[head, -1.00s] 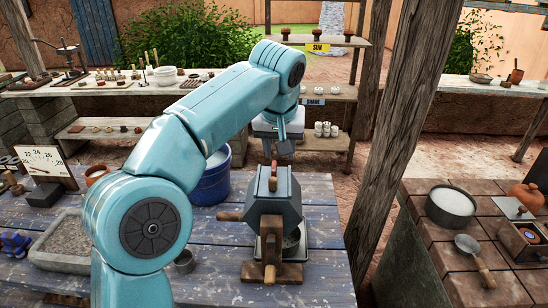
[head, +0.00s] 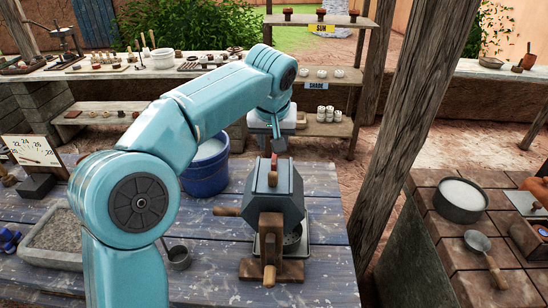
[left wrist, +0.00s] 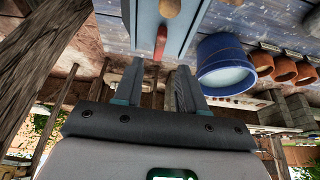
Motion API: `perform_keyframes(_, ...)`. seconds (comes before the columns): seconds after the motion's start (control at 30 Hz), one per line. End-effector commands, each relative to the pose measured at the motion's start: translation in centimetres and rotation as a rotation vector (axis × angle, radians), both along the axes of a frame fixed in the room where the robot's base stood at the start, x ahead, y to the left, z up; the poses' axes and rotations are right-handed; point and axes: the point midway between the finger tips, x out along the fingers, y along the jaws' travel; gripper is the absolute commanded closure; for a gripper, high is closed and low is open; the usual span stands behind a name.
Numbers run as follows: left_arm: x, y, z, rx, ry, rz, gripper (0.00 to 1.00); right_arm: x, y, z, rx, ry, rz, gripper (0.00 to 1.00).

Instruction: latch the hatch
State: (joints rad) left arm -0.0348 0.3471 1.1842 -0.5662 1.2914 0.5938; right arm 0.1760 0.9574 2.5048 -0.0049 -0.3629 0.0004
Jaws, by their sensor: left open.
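A dark grey six-sided drum (head: 290,205) stands in a wooden frame on the blue plank table. A small red-tipped latch lever (head: 275,161) stands up at its top; in the left wrist view the red lever (left wrist: 160,42) lies on the drum's pale blue-grey face (left wrist: 145,20). My left gripper (head: 275,141) is just behind and above the drum's top. In the left wrist view its two fingers (left wrist: 152,86) are apart, with the lever just beyond their tips and nothing between them. The hatch's edges are hard to make out. My right gripper is not in view.
A blue bucket (head: 206,175) stands left of the drum, with a metal cup (head: 179,258) nearer. A stone tray (head: 55,240) is at the left. A slanted wooden post (head: 400,130) rises right of the table. The brick counter (head: 480,240) holds a pot and a ladle.

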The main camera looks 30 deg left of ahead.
Motion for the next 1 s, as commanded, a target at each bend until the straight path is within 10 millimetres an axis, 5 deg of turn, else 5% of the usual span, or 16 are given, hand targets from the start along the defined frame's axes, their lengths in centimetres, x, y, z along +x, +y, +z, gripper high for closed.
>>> perform_keyframes(0.3, 2.1, 1.3, -5.7, -0.001, 0.002, 0.001, 0.60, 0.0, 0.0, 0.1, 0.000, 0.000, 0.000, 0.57)
perform_keyframes(0.73, 2.8, 1.7, -7.0, -0.001, -0.002, 0.001, 0.60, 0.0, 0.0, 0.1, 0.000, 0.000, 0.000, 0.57)
perform_keyframes(0.77, 2.8, 1.7, -7.0, -0.001, -0.002, 0.001, 0.63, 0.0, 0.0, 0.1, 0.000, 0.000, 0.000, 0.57)
perform_keyframes(0.87, 2.8, 1.7, -7.0, -0.001, -0.002, 0.001, 0.95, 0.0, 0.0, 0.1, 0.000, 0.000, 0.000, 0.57)
perform_keyframes(1.0, 2.8, 1.7, -7.0, -0.001, 0.000, 0.000, 1.00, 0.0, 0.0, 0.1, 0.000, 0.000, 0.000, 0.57)
